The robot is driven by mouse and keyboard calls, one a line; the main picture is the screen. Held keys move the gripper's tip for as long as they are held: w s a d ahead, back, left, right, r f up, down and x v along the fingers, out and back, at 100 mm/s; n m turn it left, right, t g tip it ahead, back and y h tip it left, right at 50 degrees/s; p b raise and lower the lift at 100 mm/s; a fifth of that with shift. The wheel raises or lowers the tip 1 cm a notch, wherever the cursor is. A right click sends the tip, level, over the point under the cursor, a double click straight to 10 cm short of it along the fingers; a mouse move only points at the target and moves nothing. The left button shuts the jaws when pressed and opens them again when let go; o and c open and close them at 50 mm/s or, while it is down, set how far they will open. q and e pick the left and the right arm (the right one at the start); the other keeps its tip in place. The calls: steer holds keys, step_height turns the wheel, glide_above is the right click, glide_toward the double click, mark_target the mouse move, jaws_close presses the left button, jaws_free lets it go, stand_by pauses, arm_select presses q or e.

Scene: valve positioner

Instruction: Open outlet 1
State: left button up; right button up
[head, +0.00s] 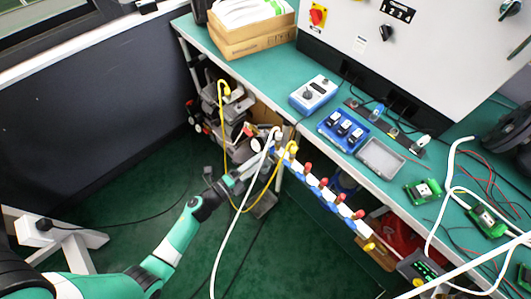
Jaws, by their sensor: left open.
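A white manifold (333,200) runs along the front edge of the green bench. It carries several outlet valves with red knobs and blue parts. The red knobs include one at the left (308,168), one in the middle (324,182) and one at the right (360,214). I cannot read outlet numbers. My left gripper (262,156) is open at the manifold's left end, close to a yellow hose fitting (292,148). The hoses and fittings there partly hide its fingertips, and contact is unclear. My right gripper is not in view.
A white hose (229,240) and a yellow hose (223,130) hang around my left gripper. The green bench (275,70) holds a blue-grey device (314,93), a blue tray (342,131) and a grey tray (380,158). The green floor at lower middle is mostly clear.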

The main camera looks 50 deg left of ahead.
arm_select(q)
steer(key=s+p, duration=0.1)
steer(key=s, duration=0.6)
steer(key=shift+d, duration=0.1)
